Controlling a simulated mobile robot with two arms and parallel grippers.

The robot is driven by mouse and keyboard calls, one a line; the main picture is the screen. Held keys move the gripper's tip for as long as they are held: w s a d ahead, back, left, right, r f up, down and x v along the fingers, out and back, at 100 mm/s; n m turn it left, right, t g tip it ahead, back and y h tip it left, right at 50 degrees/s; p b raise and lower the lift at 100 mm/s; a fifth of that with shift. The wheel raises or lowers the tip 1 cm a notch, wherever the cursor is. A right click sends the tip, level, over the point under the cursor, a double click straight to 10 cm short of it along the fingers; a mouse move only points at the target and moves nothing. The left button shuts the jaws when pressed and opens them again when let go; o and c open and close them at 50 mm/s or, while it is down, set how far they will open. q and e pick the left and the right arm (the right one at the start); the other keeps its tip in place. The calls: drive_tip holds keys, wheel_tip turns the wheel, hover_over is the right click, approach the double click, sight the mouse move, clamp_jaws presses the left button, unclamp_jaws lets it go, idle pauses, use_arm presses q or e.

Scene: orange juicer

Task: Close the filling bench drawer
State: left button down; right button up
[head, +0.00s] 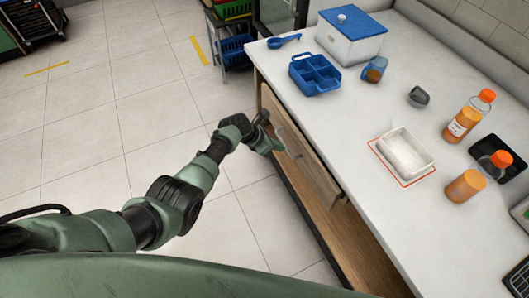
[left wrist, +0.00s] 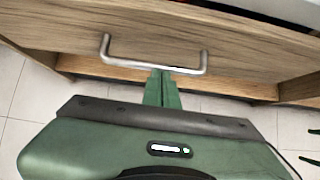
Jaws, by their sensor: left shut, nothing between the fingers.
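The bench drawer (head: 308,160) has a wooden front and stands out a little from under the white worktop. Its front (left wrist: 260,55) spans the left wrist view, with a bent metal handle (left wrist: 130,62). My left gripper (head: 279,147) is at the drawer front in the head view. In the left wrist view its green fingers (left wrist: 162,76) are shut and empty, with their tips at the handle's bar. I cannot tell whether they touch it. My right gripper is not in view.
The white worktop (head: 330,115) holds a blue-lidded box (head: 352,42), a blue caddy (head: 315,77), a white tray (head: 405,153) and orange-capped bottles (head: 463,122). A lower shelf (head: 340,235) is open below the drawer.

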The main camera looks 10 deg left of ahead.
sight(294, 138)
use_arm(q)
drive_tip(key=w+d+b, duration=0.1)
drive_tip(key=d, duration=0.1)
drive_tip(key=w+d+b, duration=0.2)
drive_tip(key=shift+w+d+f, duration=0.1)
drive_tip(key=shift+w+d, duration=0.35)
drive_tip(key=shift+w+d+r+b, duration=0.15)
drive_tip(key=shift+d+r+b, duration=0.1)
drive_tip(key=shift+b, duration=0.05)
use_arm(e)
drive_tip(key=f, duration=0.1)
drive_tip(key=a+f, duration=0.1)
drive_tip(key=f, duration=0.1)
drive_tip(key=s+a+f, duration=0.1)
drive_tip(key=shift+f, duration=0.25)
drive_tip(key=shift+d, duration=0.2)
